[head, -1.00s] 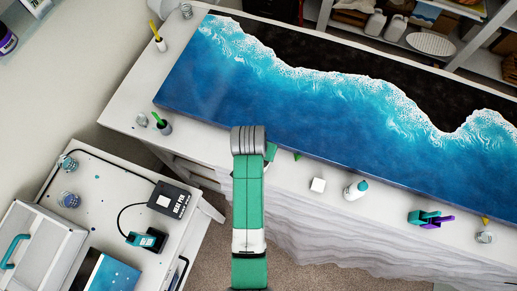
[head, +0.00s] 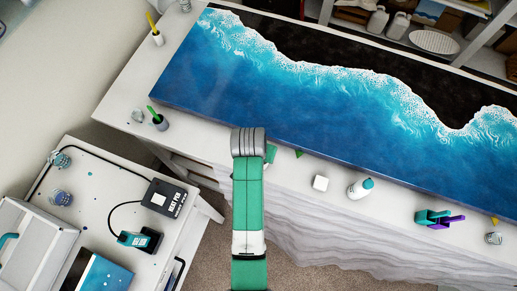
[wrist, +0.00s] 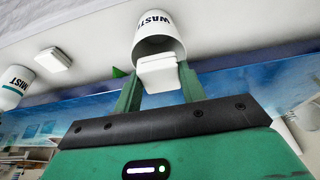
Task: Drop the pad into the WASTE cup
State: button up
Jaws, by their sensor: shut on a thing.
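My gripper (wrist: 158,88) has green fingers shut on a small white square pad (wrist: 158,72) in the wrist view. The white WASTE cup (wrist: 153,24) is just beyond the pad, its dark lettering partly cut off. The pad overlaps the near edge of the cup's mouth in that view; I cannot tell whether it is over the opening or short of it. In the head view my grey wrist and green arm hide the cup and the pad; only a bit of green finger shows (head: 271,154).
Another white block (head: 320,183) and the white MIST bottle (head: 360,189) stand right of my arm on the table's front strip. Farther right are teal and purple clamps (head: 437,218). The blue resin panel (head: 300,110) fills the table behind. A cart (head: 105,175) is at left.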

jog(key=o, duration=1.1)
jog(key=v, duration=0.7)
jog(key=shift+r, duration=0.4)
jog(key=shift+s, duration=0.15)
